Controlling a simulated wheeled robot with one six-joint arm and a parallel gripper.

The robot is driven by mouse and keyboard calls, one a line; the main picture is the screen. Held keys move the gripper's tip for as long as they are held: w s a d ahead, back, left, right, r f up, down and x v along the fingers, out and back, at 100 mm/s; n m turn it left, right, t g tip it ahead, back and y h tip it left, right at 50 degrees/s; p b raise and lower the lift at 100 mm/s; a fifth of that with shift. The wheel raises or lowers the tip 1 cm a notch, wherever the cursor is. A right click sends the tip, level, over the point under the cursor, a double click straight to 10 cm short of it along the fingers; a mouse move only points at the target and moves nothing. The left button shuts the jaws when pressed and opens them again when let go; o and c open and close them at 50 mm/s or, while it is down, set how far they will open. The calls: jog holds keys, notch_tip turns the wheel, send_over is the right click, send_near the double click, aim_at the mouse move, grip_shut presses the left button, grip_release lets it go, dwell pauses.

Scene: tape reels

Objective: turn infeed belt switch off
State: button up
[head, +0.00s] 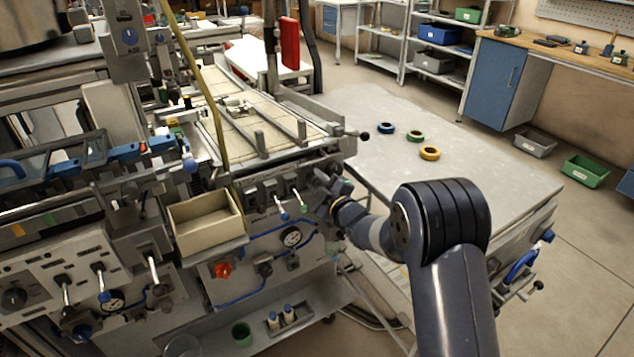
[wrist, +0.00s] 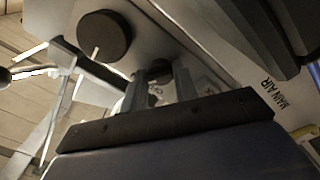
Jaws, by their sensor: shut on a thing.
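My gripper (head: 325,186) reaches the front panel of the machine, at the right end of a row of controls. In the wrist view its two grey fingers (wrist: 163,88) are shut on a small dark switch knob (wrist: 183,73), which is mostly hidden behind them. No label for the infeed belt switch is readable, and the knob's pointer is hidden. In the head view my gripper and wrist cover this knob.
A larger round black knob (wrist: 103,37) with a white pointer sits beside my fingers. A "MAIN AIR" label (wrist: 281,93) is on the panel. Two levers (head: 280,207) stand left of my gripper. A grey table (head: 480,185) with three tape reels is at right.

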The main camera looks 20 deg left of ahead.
jog(key=shift+f+n+b, duration=0.2)
jog(key=shift+n+b, duration=0.1)
jog(key=shift+b, duration=0.7)
jog(key=n+b, duration=0.1)
jog(key=b, duration=0.3)
jog(key=shift+f+n, duration=0.2)
jog(key=shift+n, duration=0.2)
jog(key=n+b, duration=0.4)
jog(key=b, duration=0.3)
jog(key=n+b, duration=0.3)
jog(key=b, duration=0.2)
jog(key=shift+r+n, duration=0.15)
jog(key=shift+n, duration=0.15)
jog(key=n+b, duration=0.3)
jog(key=shift+r+n, duration=0.25)
jog(key=shift+n, duration=0.15)
jog(key=o, duration=1)
jog(key=shift+c, duration=0.2)
jog(key=shift+r, duration=0.1)
